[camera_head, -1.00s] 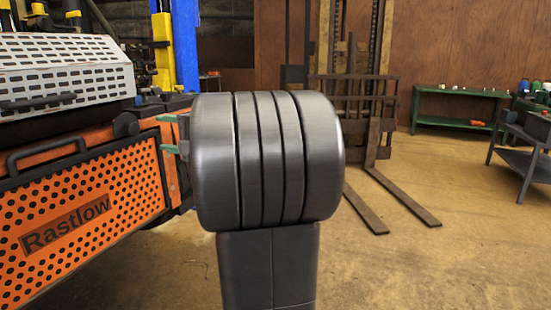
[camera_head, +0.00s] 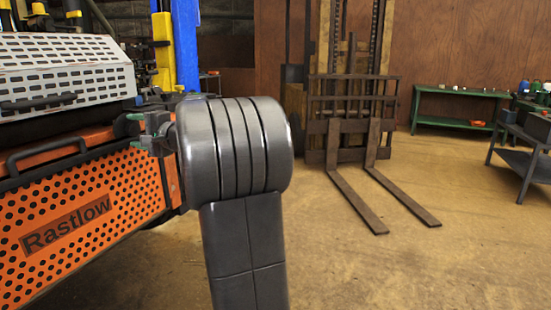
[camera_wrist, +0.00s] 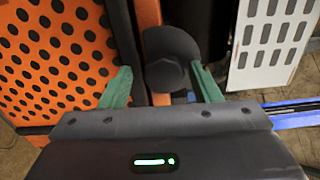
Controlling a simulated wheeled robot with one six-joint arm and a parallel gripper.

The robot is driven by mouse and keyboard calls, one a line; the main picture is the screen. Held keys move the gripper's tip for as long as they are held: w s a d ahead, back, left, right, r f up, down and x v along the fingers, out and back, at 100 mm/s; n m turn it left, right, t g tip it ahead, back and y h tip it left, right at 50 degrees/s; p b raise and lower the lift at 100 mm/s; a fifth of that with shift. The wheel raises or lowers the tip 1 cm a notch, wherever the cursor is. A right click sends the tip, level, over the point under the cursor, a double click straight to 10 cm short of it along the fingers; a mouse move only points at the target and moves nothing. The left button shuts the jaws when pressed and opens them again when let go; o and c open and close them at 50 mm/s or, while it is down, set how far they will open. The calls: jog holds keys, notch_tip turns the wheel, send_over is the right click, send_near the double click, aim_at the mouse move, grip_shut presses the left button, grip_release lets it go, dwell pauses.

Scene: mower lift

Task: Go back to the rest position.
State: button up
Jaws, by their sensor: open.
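My gripper (camera_wrist: 160,69) is open, its two green fingers apart in the wrist view. A black round knob (camera_wrist: 172,56) on the orange machine shows between and beyond the fingertips; I cannot tell whether they touch it. In the head view my gripper (camera_head: 142,132) is at the right front corner of the orange Rastlow machine (camera_head: 85,225), partly hidden by my own dark arm. No held object shows between the fingers.
The perforated grey cover (camera_head: 65,78) is on top of the machine. A blue post (camera_head: 185,45) stands behind. A forklift (camera_head: 352,105) with lowered forks stands right of my arm. A green bench (camera_head: 455,125) and a dark table (camera_head: 522,160) are farther right, with open floor before them.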

jog(key=shift+d+r+m+p, duration=0.2)
jog(key=shift+r+m+p, duration=0.1)
jog(key=shift+r+p, duration=0.15)
jog(key=m+p, duration=0.2)
jog(key=p, duration=0.1)
jog(key=shift+s, duration=0.1)
jog(key=m+p, duration=0.6)
jog(key=p, duration=0.3)
jog(key=shift+f, duration=0.1)
jog(key=m+p, duration=0.4)
jog(key=p, duration=0.3)
jog(key=m+p, duration=0.3)
jog(key=p, duration=0.3)
jog(key=shift+m+p, duration=0.35)
jog(key=shift+m, duration=0.05)
jog(key=shift+f+m+p, duration=0.2)
jog(key=shift+m+p, duration=0.2)
jog(key=shift+p, duration=0.25)
jog(key=shift+s+f, duration=0.1)
